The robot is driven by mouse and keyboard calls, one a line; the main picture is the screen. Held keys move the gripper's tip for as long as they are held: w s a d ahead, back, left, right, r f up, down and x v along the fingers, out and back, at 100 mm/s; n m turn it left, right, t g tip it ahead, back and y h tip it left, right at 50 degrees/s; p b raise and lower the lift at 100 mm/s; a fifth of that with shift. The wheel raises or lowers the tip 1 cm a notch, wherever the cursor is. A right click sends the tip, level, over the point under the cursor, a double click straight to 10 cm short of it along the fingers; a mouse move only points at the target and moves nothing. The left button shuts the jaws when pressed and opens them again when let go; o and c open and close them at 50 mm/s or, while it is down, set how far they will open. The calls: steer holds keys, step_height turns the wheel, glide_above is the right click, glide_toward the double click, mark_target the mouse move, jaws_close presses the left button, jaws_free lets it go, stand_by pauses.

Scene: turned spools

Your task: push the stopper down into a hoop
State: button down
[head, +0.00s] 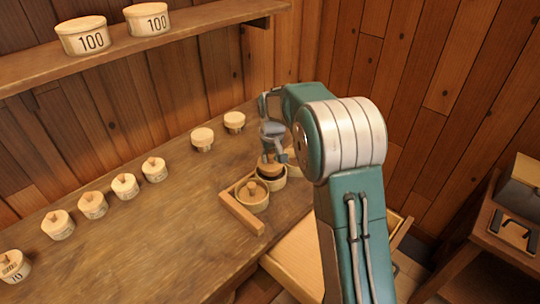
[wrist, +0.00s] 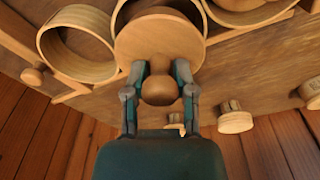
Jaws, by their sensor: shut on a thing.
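My gripper (head: 273,150) is shut on the knob of a round wooden stopper (head: 268,167). In the wrist view, the fingers (wrist: 160,88) close on the knob from both sides, and the stopper's pale disc (wrist: 145,42) shows beyond. The stopper is over the middle hoop (head: 272,184) of a row in a wooden tray (head: 240,214). I cannot tell whether it touches the rim. The near hoop (head: 251,203) has a knobbed stopper (head: 251,187) in it. The far hoop (head: 292,155) is partly hidden by my arm. The left hoop in the wrist view (wrist: 45,42) looks empty.
Several knobbed spools (head: 124,187) stand in a row along the left of the table (head: 150,235). Two more (head: 203,139) stand behind the tray. A shelf (head: 200,28) carries two tubs marked 100 (head: 84,36). The table's front middle is clear.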

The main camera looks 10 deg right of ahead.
mark_target(271, 151)
steer(key=shift+f, duration=1.75)
stand_by(0.7)
steer(key=shift+c, duration=1.8)
jaws_free()
steer(key=shift+o, duration=0.4)
steer(key=shift+o, duration=1.4)
steer(key=shift+r, duration=0.8)
steer(key=shift+r, duration=3.45)
